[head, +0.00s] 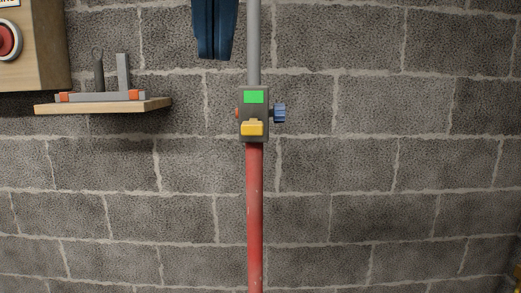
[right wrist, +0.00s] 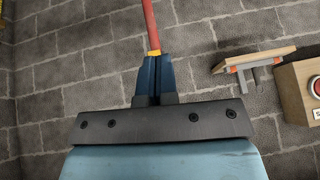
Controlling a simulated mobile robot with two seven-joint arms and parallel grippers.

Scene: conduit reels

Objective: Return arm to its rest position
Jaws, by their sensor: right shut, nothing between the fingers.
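My right gripper (head: 214,55) hangs into the top of the head view, its dark blue fingers pointing down and pressed together. It is left of the grey pipe and above the small grey box (head: 244,107) on the pipe. In the right wrist view the shut fingers (right wrist: 154,60) show nothing held between them. The red pipe (right wrist: 150,25) and a bit of yellow show beyond their tips; I cannot tell the gap from this view. My left gripper is in neither view.
The grey pipe (head: 254,45) runs down into the box, which has a green panel, yellow latch and blue knob (head: 279,113). The red pipe (head: 254,210) continues below. A wooden shelf (head: 150,104) and a box with a red button (head: 8,40) are at left. Grey block wall stands behind.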

